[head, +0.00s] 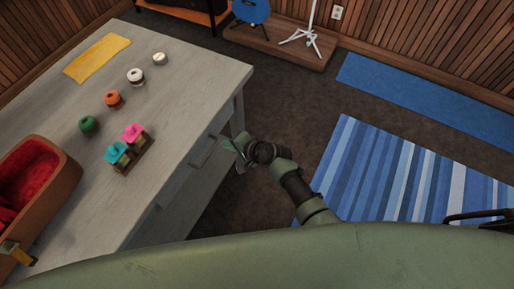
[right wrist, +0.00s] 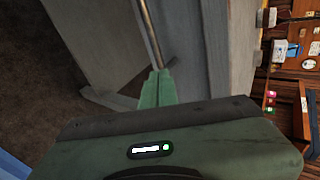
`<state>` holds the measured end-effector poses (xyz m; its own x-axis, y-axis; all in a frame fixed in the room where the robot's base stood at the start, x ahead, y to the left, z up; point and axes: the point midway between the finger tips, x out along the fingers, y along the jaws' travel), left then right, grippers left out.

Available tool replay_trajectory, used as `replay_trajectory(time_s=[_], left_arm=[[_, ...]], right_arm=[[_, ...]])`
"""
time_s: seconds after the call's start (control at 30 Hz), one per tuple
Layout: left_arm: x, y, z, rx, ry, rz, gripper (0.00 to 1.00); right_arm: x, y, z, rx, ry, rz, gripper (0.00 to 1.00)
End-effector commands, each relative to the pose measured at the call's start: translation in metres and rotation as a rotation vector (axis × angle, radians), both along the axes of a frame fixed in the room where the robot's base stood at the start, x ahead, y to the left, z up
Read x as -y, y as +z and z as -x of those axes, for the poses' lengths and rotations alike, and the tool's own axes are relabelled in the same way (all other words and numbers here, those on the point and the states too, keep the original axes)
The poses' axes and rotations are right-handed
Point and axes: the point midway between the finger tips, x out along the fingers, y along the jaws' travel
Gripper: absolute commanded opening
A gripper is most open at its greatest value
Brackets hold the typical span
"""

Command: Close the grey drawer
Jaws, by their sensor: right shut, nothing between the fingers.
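The grey drawer (head: 205,148) is in the side of the grey table (head: 185,75), with a thin bar handle on its front. I cannot tell how far the drawer stands out. My right gripper (head: 238,148) is in front of the drawer, near its handle. In the right wrist view the green fingers (right wrist: 157,82) are together and empty, with their tips close to the metal handle bar (right wrist: 150,35). Whether they touch it is unclear. My left gripper is not in view.
On the tabletop are a yellow cloth (head: 97,58), several small round items, a small stand with pink and teal pieces (head: 132,157), and a brown case with red lining (head: 65,170). A blue striped rug (head: 400,175) lies right. Dark floor beside the table is clear.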

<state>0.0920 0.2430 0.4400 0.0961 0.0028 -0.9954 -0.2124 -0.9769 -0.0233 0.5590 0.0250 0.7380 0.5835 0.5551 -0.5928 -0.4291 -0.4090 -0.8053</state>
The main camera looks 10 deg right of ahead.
Motion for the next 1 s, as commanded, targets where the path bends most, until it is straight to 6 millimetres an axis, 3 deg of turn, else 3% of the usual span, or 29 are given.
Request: replay_trajectory(time_s=[0.23,0.6,0.9,1.0], left_arm=[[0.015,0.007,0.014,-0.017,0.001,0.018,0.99],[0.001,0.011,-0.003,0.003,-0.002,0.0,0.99],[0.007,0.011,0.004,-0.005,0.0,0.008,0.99],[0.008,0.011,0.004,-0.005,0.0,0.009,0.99]], right_arm=[[0.021,0.021,0.021,0.001,-0.002,0.003,0.0],[0.052,0.054,0.053,0.001,-0.001,0.002,0.0],[0.057,0.06,0.059,0.0,-0.002,0.002,0.0],[0.06,0.052,0.061,-0.005,0.001,0.018,0.0]])
